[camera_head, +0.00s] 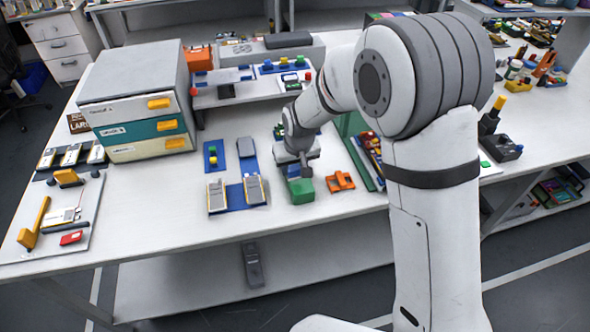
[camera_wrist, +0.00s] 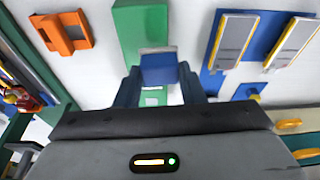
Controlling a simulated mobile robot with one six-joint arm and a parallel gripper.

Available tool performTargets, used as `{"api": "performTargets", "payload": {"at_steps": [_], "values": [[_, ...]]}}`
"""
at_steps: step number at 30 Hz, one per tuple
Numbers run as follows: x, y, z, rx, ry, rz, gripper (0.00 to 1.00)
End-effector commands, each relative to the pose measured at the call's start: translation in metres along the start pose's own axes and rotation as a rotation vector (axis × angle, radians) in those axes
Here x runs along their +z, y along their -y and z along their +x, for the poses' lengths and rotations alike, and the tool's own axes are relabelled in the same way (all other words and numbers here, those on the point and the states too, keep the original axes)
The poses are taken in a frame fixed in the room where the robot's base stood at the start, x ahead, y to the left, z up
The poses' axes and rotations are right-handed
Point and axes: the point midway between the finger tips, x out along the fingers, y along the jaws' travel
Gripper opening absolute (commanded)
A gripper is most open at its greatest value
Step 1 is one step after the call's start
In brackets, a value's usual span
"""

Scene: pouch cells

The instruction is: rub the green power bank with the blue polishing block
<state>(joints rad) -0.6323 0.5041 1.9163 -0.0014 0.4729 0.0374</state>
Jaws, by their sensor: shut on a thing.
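The green power bank (camera_head: 301,191) lies flat on the white bench, just in front of my gripper (camera_head: 298,168). In the wrist view the green power bank (camera_wrist: 139,28) is a long green slab running up from between the fingers. My gripper (camera_wrist: 160,88) is shut on the blue polishing block (camera_wrist: 159,69), which sits between its fingertips over the near part of the power bank. I cannot tell whether the block touches the power bank. In the head view the block is mostly hidden by my gripper.
An orange holder (camera_head: 341,181) lies close to the right of the power bank. A blue mat (camera_head: 233,195) with pouch cells lies to the left. A drawer unit (camera_head: 140,103) stands further left. A green-edged tray (camera_head: 366,160) of small items is at right. The bench front is clear.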

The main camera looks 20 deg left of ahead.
Motion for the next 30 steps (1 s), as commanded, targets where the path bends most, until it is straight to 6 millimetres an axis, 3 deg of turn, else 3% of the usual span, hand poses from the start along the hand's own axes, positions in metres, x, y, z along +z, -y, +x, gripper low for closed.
{"api": "performTargets", "payload": {"at_steps": [16, 30], "values": [[-0.013, -0.004, -0.049, 0.002, 0.000, 0.009, 0.14], [-0.014, -0.006, -0.053, 0.003, 0.001, 0.011, 0.14]]}}
